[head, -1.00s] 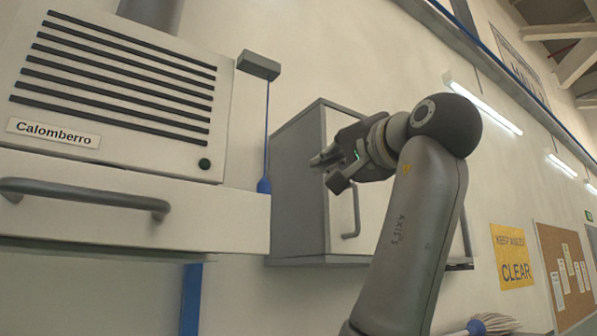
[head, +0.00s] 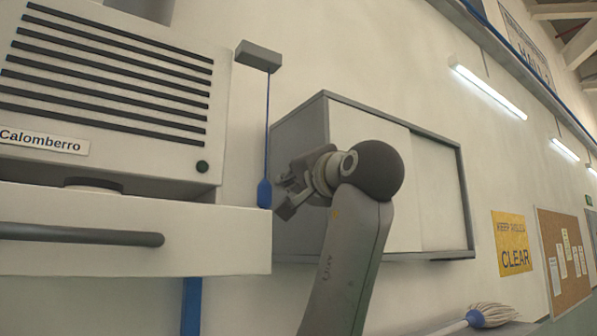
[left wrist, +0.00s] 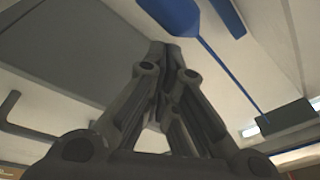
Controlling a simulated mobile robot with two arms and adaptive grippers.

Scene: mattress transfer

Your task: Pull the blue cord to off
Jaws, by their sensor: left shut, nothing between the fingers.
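The blue cord (head: 267,120) hangs down from a grey box (head: 258,56) on the wall, just right of the white Calomberro machine. It ends in a blue pull handle (head: 264,193). My left gripper (head: 281,191) is close to the right of the handle, shut and empty. In the left wrist view, the shut fingertips (left wrist: 165,49) are just beside the blue handle (left wrist: 172,14), and the cord runs from it to the grey box (left wrist: 286,118). Whether the fingers touch the handle I cannot tell. My right gripper is in neither view.
The Calomberro machine (head: 95,235), with a bar handle (head: 80,235), stands directly left of the cord. A grey wall cabinet (head: 438,195) is behind my left arm. A mop head (head: 492,314) shows low on the right.

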